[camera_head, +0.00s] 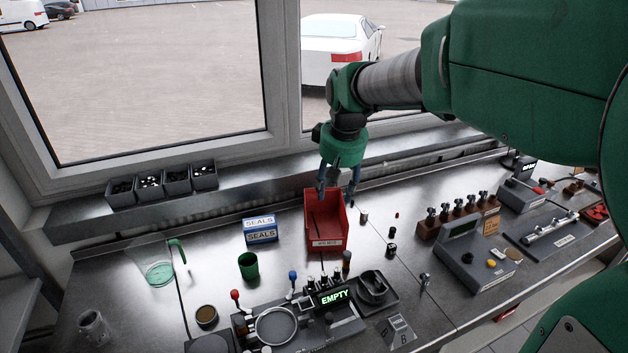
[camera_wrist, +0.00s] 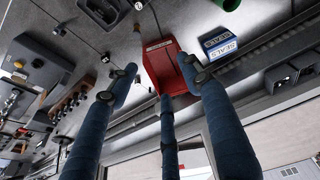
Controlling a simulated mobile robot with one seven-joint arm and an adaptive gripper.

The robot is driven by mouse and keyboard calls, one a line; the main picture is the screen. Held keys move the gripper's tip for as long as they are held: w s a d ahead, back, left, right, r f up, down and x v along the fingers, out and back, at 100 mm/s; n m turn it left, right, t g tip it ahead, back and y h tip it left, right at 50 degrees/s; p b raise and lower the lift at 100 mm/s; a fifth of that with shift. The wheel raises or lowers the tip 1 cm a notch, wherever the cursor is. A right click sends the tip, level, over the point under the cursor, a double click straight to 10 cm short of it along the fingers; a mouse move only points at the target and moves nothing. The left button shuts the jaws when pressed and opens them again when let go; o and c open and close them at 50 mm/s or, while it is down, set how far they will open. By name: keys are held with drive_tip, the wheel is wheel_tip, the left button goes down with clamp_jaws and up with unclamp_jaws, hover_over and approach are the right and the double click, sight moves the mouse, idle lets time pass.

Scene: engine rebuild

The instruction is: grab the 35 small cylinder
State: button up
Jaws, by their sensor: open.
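Several small cylinders stand on the steel bench to the right of the red bin: a grey one (camera_head: 364,217), a dark one (camera_head: 391,249) and another dark one (camera_head: 392,233). I cannot read a 35 on any of them, so I cannot tell which one is meant. My gripper (camera_head: 338,190) is open and empty, with its blue fingers pointing down above the back of the red bin (camera_head: 340,242). In the wrist view my gripper (camera_wrist: 160,80) shows spread fingers, with the red bin (camera_wrist: 157,62) between and beyond them.
Blue SEALS boxes (camera_head: 260,236) and a green cup (camera_head: 248,266) stand left of the bin. A fixture with an EMPTY display (camera_head: 334,297) is in front. A grey control box (camera_head: 472,262) and a wooden rack (camera_head: 440,228) stand right. The window ledge lies behind.

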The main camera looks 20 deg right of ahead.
drive_tip(key=w+d+f+p, duration=0.25)
drive_tip(key=w+d, duration=0.35)
drive_tip(key=w, duration=0.3)
drive_tip(key=n+g+p, duration=0.2)
drive_tip(key=g+p, duration=0.1)
drive_tip(key=p, duration=0.8)
hover_over(365, 212)
wheel_tip(365, 212, down, 19)
drive_tip(key=shift+w+f+y, duration=0.1)
drive_tip(key=shift+f+y, duration=0.1)
drive_tip(key=shift+y, duration=0.1)
drive_tip(key=shift+f, duration=4.3)
drive_tip(key=shift+f, duration=0.1)
drive_tip(key=shift+f+p, duration=0.3)
drive_tip(key=shift+f, duration=2.15)
